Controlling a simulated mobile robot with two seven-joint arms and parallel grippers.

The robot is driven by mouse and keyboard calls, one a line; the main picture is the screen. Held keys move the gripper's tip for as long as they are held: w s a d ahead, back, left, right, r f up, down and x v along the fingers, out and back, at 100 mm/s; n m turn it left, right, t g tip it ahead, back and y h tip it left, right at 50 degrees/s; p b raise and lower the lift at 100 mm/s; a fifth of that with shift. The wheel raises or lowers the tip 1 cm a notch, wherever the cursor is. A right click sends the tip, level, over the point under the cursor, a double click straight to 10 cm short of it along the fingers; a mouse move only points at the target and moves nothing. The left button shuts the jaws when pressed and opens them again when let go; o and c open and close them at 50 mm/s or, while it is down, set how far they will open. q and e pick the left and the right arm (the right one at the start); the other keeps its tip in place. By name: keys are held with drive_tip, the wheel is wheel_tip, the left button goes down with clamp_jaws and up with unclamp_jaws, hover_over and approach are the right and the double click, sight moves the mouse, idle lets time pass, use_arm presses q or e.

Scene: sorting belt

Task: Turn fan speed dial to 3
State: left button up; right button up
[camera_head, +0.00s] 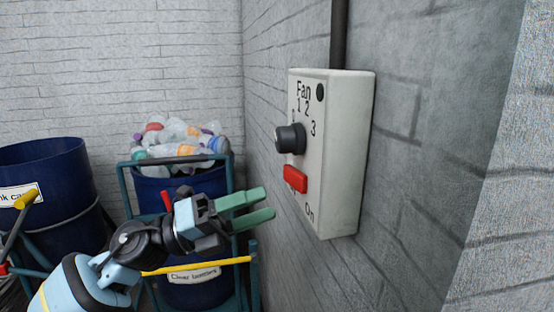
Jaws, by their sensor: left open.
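The white fan control box (345,150) is mounted on the grey brick wall right of centre. Its black round dial (290,138) sticks out of the front, beside the printed numbers 1, 2 and 3. I cannot tell which number the dial points at. A red switch (296,179) sits below the dial, above the word "On". My left gripper (258,208) has two green fingers held apart with nothing between them. It is to the left of the box and lower than the dial, not touching either. My right gripper is not in view.
A blue bin of clear bottles (150,192) stands in a teal cart behind my left arm, with a yellow bar (215,263). Another dark blue bin (52,160) stands at left. A dark conduit (339,35) rises from the box. The space before the box looks clear.

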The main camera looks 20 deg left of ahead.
sight(277, 139)
use_arm(q)
drive_tip(key=s+a+r+m+y+b, duration=0.2)
drive_tip(key=a+r+m+y+b, duration=0.15)
drive_tip(key=r+m, duration=0.65)
drive_tip(key=shift+n, duration=0.6)
drive_tip(key=x, duration=0.2)
drive_tip(key=p+x, duration=0.1)
drive_tip(key=x, duration=0.1)
drive_tip(key=r+x, duration=0.1)
drive_tip(key=x, duration=0.1)
drive_tip(key=shift+s+d+p, duration=0.1)
drive_tip(key=shift+p, duration=0.25)
drive_tip(key=shift+w+d+f, duration=0.1)
drive_tip(key=shift+w+d, duration=0.25)
drive_tip(key=shift+d, duration=0.2)
drive_tip(key=shift+c, duration=0.5)
drive_tip(key=c, duration=0.7)
